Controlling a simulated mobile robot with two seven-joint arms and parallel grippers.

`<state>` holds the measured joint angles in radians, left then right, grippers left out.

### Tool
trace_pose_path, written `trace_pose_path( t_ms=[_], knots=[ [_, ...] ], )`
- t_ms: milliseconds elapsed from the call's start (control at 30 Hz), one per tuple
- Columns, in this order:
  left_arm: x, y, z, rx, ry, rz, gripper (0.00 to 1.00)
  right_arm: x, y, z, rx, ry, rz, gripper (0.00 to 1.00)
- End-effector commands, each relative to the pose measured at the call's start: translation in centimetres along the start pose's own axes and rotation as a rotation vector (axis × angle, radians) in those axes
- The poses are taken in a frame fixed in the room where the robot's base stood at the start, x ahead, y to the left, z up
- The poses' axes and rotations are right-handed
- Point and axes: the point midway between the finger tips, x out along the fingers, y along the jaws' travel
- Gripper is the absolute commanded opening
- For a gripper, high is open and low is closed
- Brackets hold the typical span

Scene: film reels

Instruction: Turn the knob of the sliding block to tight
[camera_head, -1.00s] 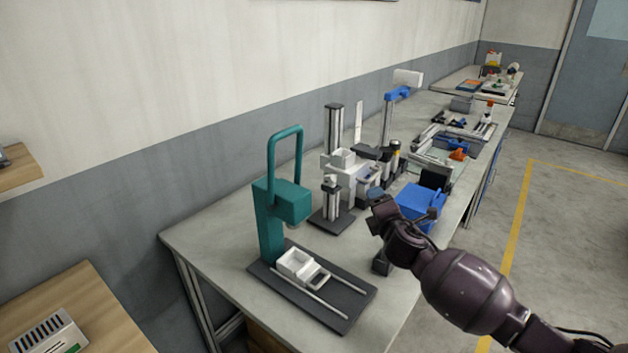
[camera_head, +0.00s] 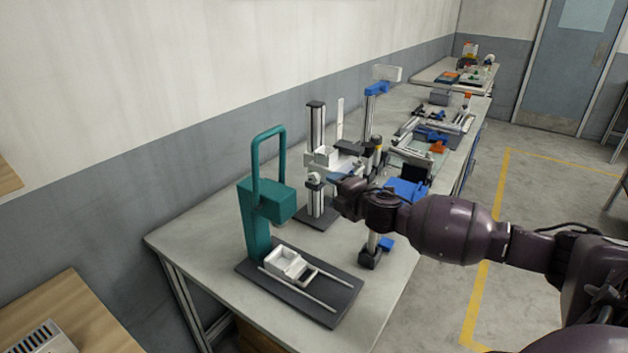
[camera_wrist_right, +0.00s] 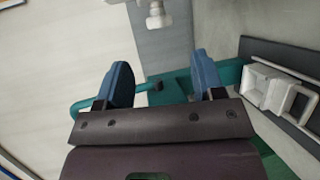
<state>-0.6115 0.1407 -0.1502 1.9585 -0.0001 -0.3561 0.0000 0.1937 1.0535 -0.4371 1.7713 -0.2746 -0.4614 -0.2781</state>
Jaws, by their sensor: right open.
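A silver post (camera_head: 316,128) on a dark base plate stands in the middle of the bench. A light block with a round whitish knob (camera_head: 314,180) sits low on it. I take this to be the sliding block, and the knob's setting is too small to read. A pale knob-like part (camera_wrist_right: 157,14) shows at the top of the right wrist view, beyond my fingers. My right gripper (camera_wrist_right: 163,80) is open, its two blue fingers apart with nothing between them. In the head view, my right gripper (camera_head: 338,179) is just right of the knob. My left gripper is out of view.
A teal press (camera_head: 262,215) with a white tray (camera_head: 283,262) on rails stands in front, left of the post. It also shows behind my fingers in the wrist view (camera_wrist_right: 228,72). Blue and grey fixtures (camera_head: 405,188) crowd the bench behind my arm. The front-left bench corner is bare.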

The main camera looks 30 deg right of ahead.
Motion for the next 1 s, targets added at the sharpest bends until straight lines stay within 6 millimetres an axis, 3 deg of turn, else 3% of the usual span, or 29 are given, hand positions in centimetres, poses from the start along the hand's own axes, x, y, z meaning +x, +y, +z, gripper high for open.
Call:
trace_pose_path(
  t_ms=[500,700,1000],
  knots=[
    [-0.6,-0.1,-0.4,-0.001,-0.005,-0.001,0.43,7.3,0.1,0.0,-0.001,-0.001,0.001,0.62],
    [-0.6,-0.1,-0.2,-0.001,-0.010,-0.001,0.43,8.8,0.1,0.0,-0.002,-0.001,0.002,0.62],
    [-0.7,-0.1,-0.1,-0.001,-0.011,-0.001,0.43,9.2,0.1,0.0,-0.003,-0.001,0.001,0.62]
  ],
)
